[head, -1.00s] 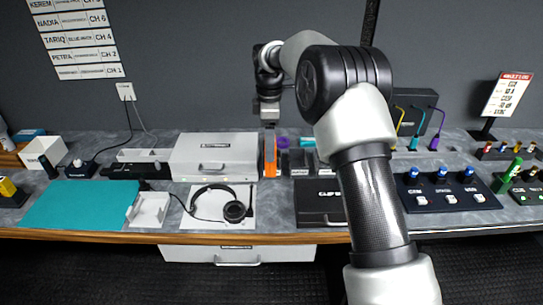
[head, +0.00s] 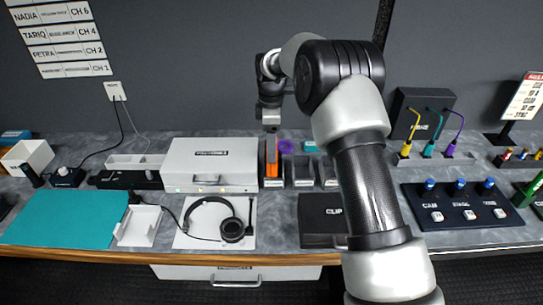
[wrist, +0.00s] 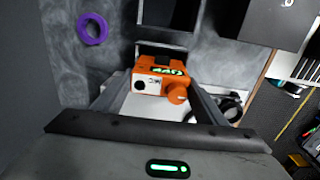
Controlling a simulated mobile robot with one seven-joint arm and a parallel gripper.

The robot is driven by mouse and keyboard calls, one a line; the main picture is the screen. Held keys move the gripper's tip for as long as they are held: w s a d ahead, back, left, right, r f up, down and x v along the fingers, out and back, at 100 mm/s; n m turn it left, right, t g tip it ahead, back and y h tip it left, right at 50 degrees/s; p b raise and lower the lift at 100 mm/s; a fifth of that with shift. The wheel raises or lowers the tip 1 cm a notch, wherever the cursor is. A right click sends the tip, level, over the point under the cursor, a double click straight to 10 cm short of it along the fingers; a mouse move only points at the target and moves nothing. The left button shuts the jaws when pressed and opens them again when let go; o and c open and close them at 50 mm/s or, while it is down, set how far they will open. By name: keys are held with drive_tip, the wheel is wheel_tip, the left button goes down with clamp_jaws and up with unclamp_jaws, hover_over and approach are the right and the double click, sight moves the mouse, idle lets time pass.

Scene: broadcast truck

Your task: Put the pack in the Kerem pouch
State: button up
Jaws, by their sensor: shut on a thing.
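My gripper (head: 270,122) points down over the back of the counter. It is shut on an orange pack (head: 271,152). In the wrist view the pack (wrist: 150,70) sits between the fingers and has a green lit display, a white label and a round orange knob. In the head view the pack stands upright in line with the leftmost of a row of small dark pouches with pale labels (head: 303,172). I cannot tell whether it is inside that pouch or above it. The pouch labels are too small to read, so I cannot tell which is Kerem's.
A white case (head: 211,165) stands just left of the pack. A purple ring (head: 289,161) lies behind the pouches. A teal mat (head: 65,217) lies left.

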wheel_tip(320, 180, down, 4)
drive_tip(key=shift+f, duration=0.1)
drive_tip(key=shift+f, duration=0.1)
drive_tip(key=o, duration=1.2)
